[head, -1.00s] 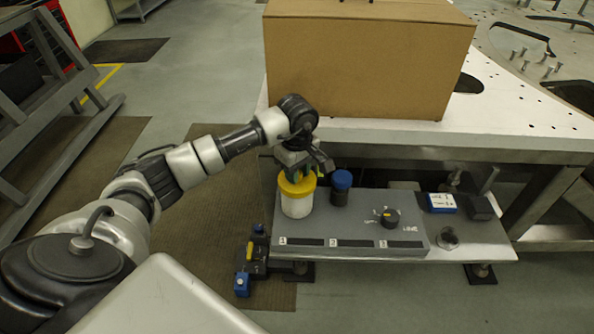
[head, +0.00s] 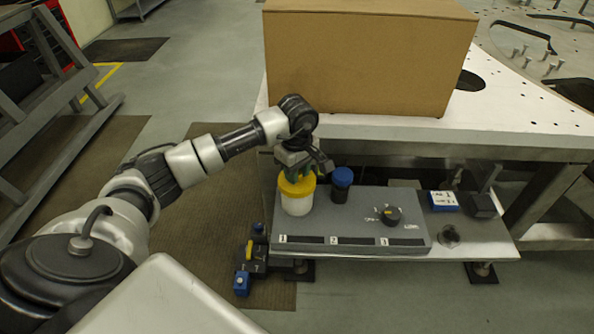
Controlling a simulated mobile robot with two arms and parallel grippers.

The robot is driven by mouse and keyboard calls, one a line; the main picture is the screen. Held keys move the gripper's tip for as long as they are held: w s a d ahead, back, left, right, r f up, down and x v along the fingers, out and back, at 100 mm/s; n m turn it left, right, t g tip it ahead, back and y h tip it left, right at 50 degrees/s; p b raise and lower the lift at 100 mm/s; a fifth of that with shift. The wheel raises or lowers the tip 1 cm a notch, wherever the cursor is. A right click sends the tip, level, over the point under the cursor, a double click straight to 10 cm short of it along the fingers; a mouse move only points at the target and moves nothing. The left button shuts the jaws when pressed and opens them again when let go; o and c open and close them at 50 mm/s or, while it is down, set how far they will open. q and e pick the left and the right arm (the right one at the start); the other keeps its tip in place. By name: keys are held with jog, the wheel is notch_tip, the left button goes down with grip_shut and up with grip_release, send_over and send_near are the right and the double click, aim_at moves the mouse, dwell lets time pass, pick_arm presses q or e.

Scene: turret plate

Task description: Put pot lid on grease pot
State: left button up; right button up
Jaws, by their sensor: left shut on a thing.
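The grease pot (head: 297,204) is a white cylinder standing upright at the left end of a grey panel. The pot lid (head: 297,186) is yellow and sits at the top of the pot, roughly level. I cannot tell whether it rests fully on the rim. My left gripper (head: 297,175) points down from above and is shut on the lid; its fingers partly cover the lid's top. My right gripper is not in view.
The grey panel (head: 355,220) lies on a low shelf. A dark bottle with a blue cap (head: 342,177) stands close right of the pot. Further right are a black knob (head: 391,215) and a blue-white box (head: 442,201). A large cardboard box (head: 368,60) stands on the table behind.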

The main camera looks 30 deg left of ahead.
pick_arm(q)
jog(key=shift+f+b, duration=0.25)
jog(key=shift+b, duration=0.1)
dwell(0.4)
jog(key=o, duration=1.5)
jog(key=shift+r+p, duration=2.1)
jog(key=shift+r, duration=1.45)
jog(key=shift+f, duration=0.1)
